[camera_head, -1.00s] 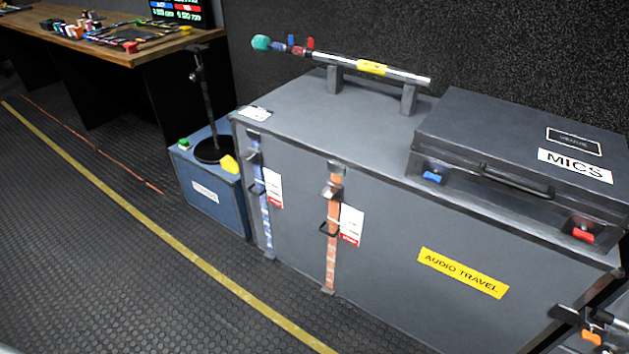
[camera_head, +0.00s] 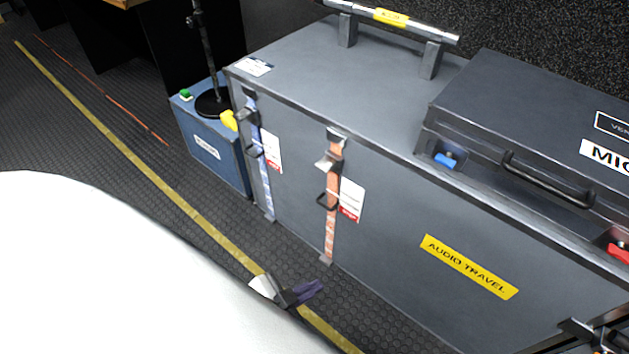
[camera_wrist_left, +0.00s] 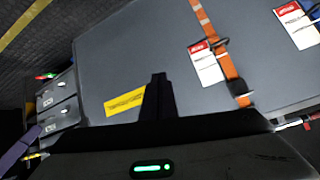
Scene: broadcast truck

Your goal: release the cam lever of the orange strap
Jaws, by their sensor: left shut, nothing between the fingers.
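The orange strap (camera_head: 333,225) runs down the front of the large grey case. Its metal cam buckle with the lever (camera_head: 330,160) is near the strap's top, with a small plate jutting outward; a dark ring-like handle (camera_head: 326,201) is lower down. In the left wrist view the strap (camera_wrist_left: 222,62) is at the upper right, its buckle (camera_wrist_left: 240,90) at the low end. My left gripper (camera_head: 308,292) is shut and empty, below and left of the strap's bottom end in the head view, apart from it. The left wrist view shows its dark closed fingers (camera_wrist_left: 158,82).
A blue strap (camera_head: 262,180) with a similar buckle is left of the orange one. A white-and-red tag (camera_head: 350,198) hangs beside the orange strap. A dark MICS case (camera_head: 540,120) sits on top. A blue box (camera_head: 215,155) with a stand is at left; floor in front is free.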

